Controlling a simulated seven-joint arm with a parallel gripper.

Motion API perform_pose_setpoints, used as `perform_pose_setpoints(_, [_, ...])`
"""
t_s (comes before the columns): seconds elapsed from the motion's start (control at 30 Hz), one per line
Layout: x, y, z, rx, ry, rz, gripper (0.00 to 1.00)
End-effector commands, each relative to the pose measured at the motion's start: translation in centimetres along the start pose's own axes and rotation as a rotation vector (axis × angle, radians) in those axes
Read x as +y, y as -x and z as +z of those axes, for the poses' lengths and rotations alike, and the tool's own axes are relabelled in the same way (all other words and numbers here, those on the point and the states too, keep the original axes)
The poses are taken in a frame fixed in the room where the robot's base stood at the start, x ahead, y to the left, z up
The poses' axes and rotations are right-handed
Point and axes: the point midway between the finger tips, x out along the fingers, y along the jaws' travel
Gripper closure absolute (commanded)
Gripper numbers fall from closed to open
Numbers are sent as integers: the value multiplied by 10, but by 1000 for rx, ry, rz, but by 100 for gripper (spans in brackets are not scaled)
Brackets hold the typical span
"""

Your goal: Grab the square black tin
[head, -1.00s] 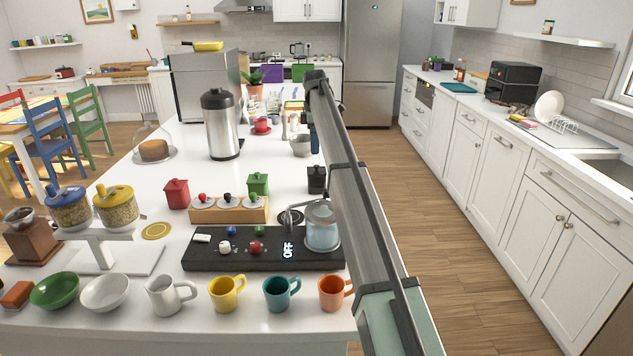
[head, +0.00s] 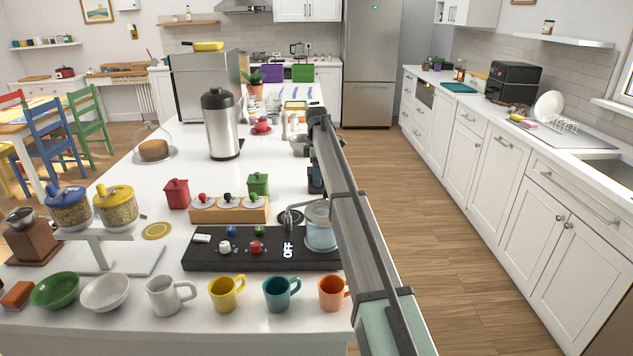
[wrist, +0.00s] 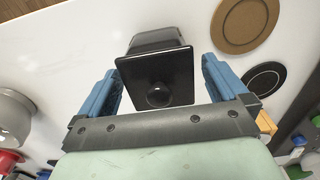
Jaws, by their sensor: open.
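The square black tin (wrist: 158,78) has a flat lid with a round knob. In the wrist view it stands upright on the white counter, between the two blue fingers of my gripper (wrist: 160,68). The fingers are open, one on each side, with a visible gap to the tin on the right and a narrower one on the left. In the head view the tin is mostly hidden behind my gripper and arm.
A green tin (head: 258,184) and a red tin (head: 176,193) stand to the left, near a wooden rack (head: 228,211). A brown disc (wrist: 240,22) and a black disc (wrist: 263,82) lie near the tin. A grey bowl (head: 299,146) is farther back.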

Motion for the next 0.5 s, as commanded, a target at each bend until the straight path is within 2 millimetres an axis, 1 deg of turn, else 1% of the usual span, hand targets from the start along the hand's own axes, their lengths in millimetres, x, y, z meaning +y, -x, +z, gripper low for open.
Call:
perform_pose_setpoints(0.03, [0, -6, 0, 0, 0, -1, 0])
perform_pose_setpoints(0.13, [0, -13, 0, 0, 0, 1, 0])
perform_pose_setpoints(0.37, [1, -14, 0, 0, 0, 1, 1])
perform_pose_setpoints(0.5, [1, -14, 0, 0, 0, 1, 14])
